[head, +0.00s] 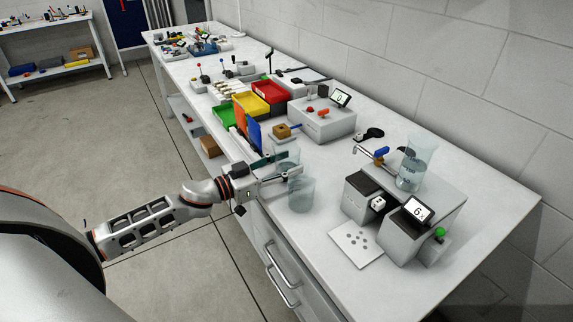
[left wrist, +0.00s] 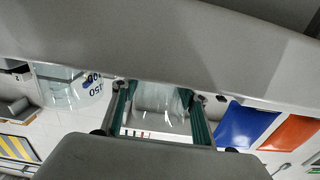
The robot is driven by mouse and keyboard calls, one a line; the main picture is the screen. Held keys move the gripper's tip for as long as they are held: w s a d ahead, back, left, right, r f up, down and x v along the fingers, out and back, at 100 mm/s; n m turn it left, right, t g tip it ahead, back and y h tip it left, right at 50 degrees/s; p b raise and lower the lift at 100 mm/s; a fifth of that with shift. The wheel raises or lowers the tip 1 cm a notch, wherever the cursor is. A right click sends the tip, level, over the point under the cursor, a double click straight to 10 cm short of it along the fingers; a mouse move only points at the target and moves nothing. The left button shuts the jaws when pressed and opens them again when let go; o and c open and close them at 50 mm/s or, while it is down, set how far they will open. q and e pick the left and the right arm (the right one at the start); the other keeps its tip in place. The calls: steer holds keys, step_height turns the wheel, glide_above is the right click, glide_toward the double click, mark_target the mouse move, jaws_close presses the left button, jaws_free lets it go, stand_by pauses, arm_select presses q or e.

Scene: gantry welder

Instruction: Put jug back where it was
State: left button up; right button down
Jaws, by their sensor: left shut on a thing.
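My left gripper (head: 278,170) reaches in over the bench's front edge, its green-padded fingers shut on a clear vessel, which I take for the jug (head: 289,156). In the left wrist view the clear jug (left wrist: 158,100) sits between the two fingers of the gripper (left wrist: 157,112). Its base is partly hidden, so I cannot tell whether it touches the bench. A second clear beaker (head: 300,195) stands upright just in front of the fingers. A large graduated clear vessel (head: 412,168) stands on the grey machine at the right. My right gripper is not in view.
The grey machine (head: 400,240) with a display stands right of the gripper, a perforated plate (head: 356,243) before it. Blue (head: 254,134), orange (head: 239,119), yellow and red bins stand behind the gripper. Another grey box (head: 322,122) with a display is farther back. Bench near the front right is clear.

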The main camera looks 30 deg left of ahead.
arm_select(q)
steer(key=shift+f, duration=0.15)
steer(key=o, duration=1.3)
steer(key=shift+c, duration=0.2)
steer(key=shift+r, duration=0.25)
steer(key=v, duration=1.2)
steer(key=shift+s+a+f, duration=0.1)
